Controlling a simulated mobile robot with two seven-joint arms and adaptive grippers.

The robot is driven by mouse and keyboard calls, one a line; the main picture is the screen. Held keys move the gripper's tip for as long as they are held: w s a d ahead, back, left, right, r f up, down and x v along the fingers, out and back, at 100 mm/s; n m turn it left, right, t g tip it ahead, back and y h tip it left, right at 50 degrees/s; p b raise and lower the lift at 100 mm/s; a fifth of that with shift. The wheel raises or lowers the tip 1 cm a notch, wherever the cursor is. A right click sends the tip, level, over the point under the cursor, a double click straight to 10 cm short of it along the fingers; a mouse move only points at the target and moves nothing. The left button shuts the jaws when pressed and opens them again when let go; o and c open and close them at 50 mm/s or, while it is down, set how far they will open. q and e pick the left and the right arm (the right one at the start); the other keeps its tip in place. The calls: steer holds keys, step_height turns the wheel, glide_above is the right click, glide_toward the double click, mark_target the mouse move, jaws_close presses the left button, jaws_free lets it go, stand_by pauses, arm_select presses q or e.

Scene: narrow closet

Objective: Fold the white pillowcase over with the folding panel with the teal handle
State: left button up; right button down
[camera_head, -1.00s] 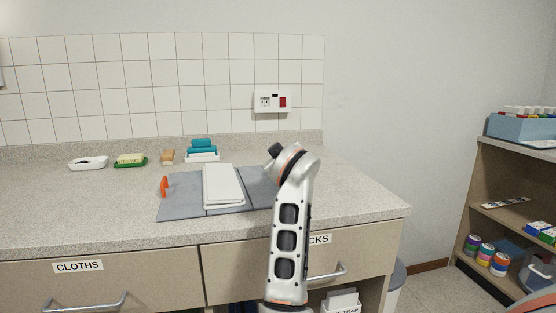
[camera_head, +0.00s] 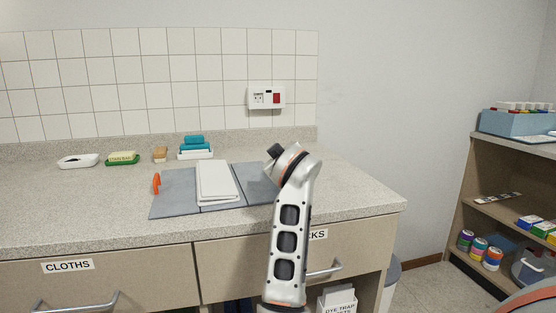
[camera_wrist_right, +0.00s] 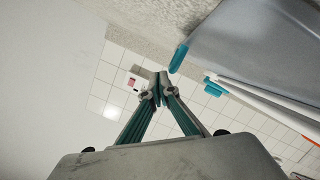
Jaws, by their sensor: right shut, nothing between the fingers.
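The white pillowcase (camera_head: 216,180) lies as a flat, narrow stack on the middle of the grey folding board (camera_head: 173,193) on the counter. The board's left panel has an orange handle (camera_head: 156,183). The teal handle (camera_wrist_right: 178,58) stands at the grey panel's edge in the right wrist view; my right arm hides it in the head view. My right gripper (camera_wrist_right: 160,84) is shut and empty, and appears just beside the teal handle, apart from it in the picture. In the head view the arm hides its fingers. My left gripper is in no view.
Along the back of the counter are a white dish (camera_head: 78,161), a soap on a green dish (camera_head: 122,158), a brush (camera_head: 160,154) and a teal stack on a white tray (camera_head: 195,154). A shelf unit (camera_head: 490,190) stands at right. The counter left of the board is clear.

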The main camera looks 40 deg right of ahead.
step_height(320, 180, up, 10)
stand_by(0.5)
stand_by(0.4)
